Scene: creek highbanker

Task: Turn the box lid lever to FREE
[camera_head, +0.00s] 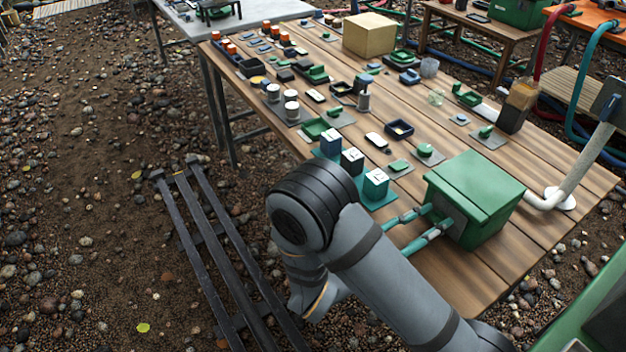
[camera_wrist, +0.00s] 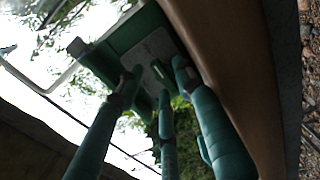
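A green box (camera_head: 475,196) with a closed lid stands at the front right of the wooden table. A grey plate (camera_head: 453,214) is on its left side and also shows in the wrist view (camera_wrist: 152,46). My gripper (camera_head: 438,217) has its teal fingers stretched toward this plate. In the wrist view, the fingertips of my gripper (camera_wrist: 155,74) are spread apart in front of the plate. A small green lever-like piece (camera_wrist: 160,74) shows between them; I cannot tell whether a finger touches it. Its marking and the FREE label cannot be read.
Labelled cubes (camera_head: 375,184) stand on a teal tray just left of the box. Small parts and jars crowd the wooden table (camera_head: 560,188) behind. A white pipe (camera_head: 580,165) rises right of the box.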

